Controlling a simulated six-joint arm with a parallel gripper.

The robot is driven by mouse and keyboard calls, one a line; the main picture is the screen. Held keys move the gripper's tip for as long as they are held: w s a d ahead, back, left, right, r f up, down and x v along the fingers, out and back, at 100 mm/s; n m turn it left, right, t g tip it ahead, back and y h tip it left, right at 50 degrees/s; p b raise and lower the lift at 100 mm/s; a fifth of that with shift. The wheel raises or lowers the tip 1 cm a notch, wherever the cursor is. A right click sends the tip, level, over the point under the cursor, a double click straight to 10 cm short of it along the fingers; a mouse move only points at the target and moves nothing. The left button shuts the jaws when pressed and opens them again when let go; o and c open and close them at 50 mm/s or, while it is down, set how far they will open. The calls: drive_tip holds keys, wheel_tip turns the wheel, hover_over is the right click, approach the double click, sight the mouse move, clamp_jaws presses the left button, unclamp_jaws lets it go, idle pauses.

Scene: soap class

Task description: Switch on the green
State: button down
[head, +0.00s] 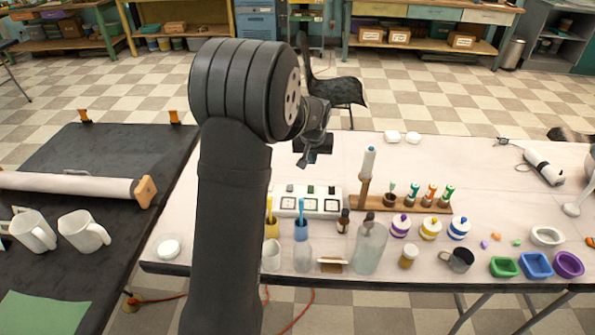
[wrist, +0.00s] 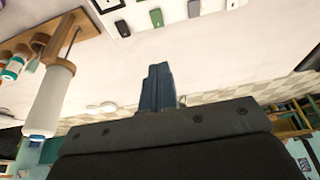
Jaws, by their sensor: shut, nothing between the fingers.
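A white switch panel (head: 318,212) stands on the white table, with a row of small rockers along its far edge and square sockets in front. The green rocker (head: 311,189) is in the middle of the row; it also shows at the top of the wrist view (wrist: 156,18). A dark grey rocker (wrist: 118,27) and a bluish-grey rocker (wrist: 193,8) flank it. I cannot tell which way the green rocker is tipped. My gripper (head: 311,155) is shut and empty, beyond the panel in the head view. In the wrist view its fingers (wrist: 157,72) point towards the rockers, apart from them.
A wooden rack (head: 400,204) with a white-sleeved upright and coloured bottles stands right of the panel. Bottles and brushes, including a clear bottle (head: 370,248), stand in front. Striped jars (head: 430,228) are further right. The table behind the panel looks mostly clear.

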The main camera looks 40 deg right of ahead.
sight(311, 186)
drive_tip(key=x, duration=1.4)
drive_tip(key=shift+s+a, duration=0.15)
drive_tip(key=shift+a, duration=0.05)
drive_tip(key=shift+f, duration=0.1)
drive_tip(key=shift+f, duration=0.2)
drive_tip(key=shift+s+a, duration=0.55)
drive_tip(key=shift+r, duration=0.15)
